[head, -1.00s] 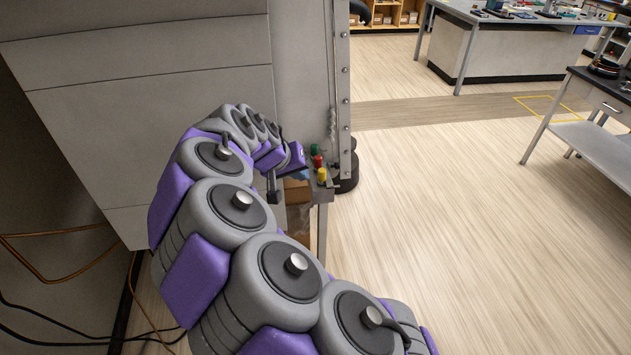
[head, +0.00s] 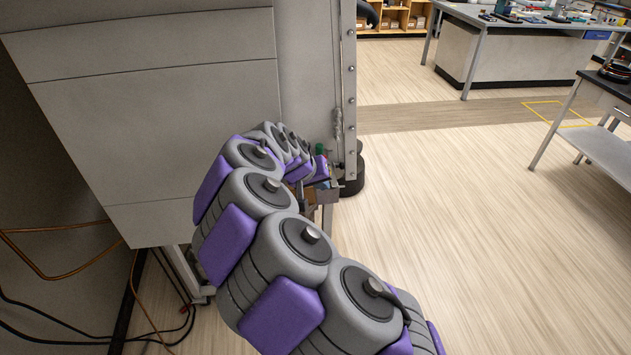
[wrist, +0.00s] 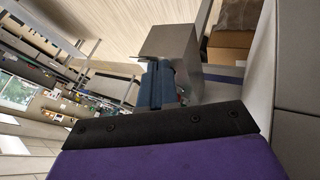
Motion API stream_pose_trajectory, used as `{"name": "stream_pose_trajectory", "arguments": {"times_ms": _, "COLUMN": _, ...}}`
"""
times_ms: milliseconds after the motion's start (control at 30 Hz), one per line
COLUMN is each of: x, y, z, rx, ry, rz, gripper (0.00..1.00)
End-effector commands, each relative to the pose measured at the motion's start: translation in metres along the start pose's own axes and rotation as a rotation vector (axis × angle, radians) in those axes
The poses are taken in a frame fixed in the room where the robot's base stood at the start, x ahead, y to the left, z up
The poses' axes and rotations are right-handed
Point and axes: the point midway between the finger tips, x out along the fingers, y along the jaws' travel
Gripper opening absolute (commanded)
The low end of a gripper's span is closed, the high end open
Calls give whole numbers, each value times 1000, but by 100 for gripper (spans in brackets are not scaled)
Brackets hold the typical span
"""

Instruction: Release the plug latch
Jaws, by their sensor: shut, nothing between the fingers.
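A blue part (wrist: 160,84), which looks like the plug, sits against a grey box (wrist: 173,47) in the wrist view. I cannot make out a separate latch on it. My gripper (head: 321,168) is at the far end of my arm, beside the right edge of the grey cabinet and at the small box there. In the wrist view a black bolted bar and a purple cover fill the lower part and hide what lies below. The gripper is shut and empty; its fingertips are hard to see. I cannot tell whether it touches the blue part.
The grey cabinet (head: 160,110) stands close on the left of my arm. A green knob (head: 319,149) shows at the small box. A cardboard box (wrist: 229,47) lies beyond it. Cables (head: 60,290) run on the left. The floor (head: 480,240) to the right is clear.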

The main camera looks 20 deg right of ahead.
Motion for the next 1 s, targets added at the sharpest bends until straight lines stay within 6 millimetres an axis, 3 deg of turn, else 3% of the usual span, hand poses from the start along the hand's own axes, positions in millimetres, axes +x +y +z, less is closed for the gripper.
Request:
{"name": "stream_pose_trajectory", "arguments": {"times_ms": 433, "x": 5, "y": 0, "z": 0, "rx": 0, "ry": -1, "rz": -1, "gripper": 0}}
{"name": "stream_pose_trajectory", "arguments": {"times_ms": 700, "x": 14, "y": 18, "z": 0, "rx": 1, "ry": -5, "rz": -1, "gripper": 0}}
{"name": "stream_pose_trajectory", "arguments": {"times_ms": 1000, "x": 15, "y": 17, "z": 0, "rx": 0, "ry": -1, "rz": -1, "gripper": 0}}
